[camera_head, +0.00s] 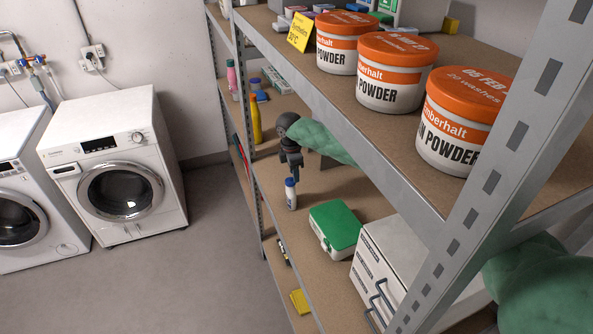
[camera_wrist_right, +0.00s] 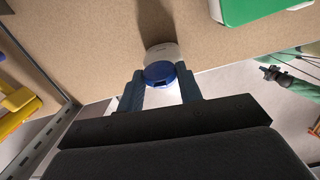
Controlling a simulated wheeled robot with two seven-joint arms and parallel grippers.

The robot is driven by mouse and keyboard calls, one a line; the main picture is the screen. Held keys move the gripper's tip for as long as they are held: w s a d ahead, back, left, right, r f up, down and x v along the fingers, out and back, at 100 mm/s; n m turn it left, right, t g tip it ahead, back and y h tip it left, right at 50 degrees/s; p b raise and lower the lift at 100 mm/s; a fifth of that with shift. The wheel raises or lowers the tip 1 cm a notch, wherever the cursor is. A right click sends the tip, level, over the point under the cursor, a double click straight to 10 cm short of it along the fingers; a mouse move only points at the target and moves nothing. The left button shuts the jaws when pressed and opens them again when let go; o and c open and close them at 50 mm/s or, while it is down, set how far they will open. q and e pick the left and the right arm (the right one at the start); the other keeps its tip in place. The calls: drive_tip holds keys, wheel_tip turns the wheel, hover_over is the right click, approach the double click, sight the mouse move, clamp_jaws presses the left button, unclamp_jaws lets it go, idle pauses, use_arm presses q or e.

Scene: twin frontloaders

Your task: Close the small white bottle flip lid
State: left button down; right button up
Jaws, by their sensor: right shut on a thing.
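The small white bottle (camera_head: 291,200) with a blue cap (camera_head: 290,182) stands upright on the middle shelf board, near its front edge. My right gripper (camera_head: 291,174) points down at its top. In the right wrist view the blue cap (camera_wrist_right: 160,71) lies between the two fingers of the right gripper (camera_wrist_right: 160,84), with the white body (camera_wrist_right: 162,52) behind it. The right gripper is shut on the bottle's cap end. I cannot tell how far the flip lid is tilted. My left gripper (camera_wrist_right: 272,73) seems to show small at the right of the wrist view, its finger state unclear.
A green and white case (camera_head: 335,228) and a white box (camera_head: 383,262) stand right of the bottle. A yellow bottle (camera_head: 255,119) stands at the left. The upper shelf, with orange-lidded powder tubs (camera_head: 396,75), overhangs my right arm. Washing machines (camera_head: 113,165) stand beyond open floor.

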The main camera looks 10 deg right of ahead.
use_arm(q)
drive_tip(key=shift+s+a, duration=0.15)
drive_tip(key=shift+s, duration=0.45)
use_arm(e)
drive_tip(key=shift+a+h, duration=0.25)
drive_tip(key=shift+h, duration=0.55)
drive_tip(key=shift+f, duration=0.1)
use_arm(q)
drive_tip(key=shift+w, duration=0.35)
drive_tip(key=shift+d, duration=0.2)
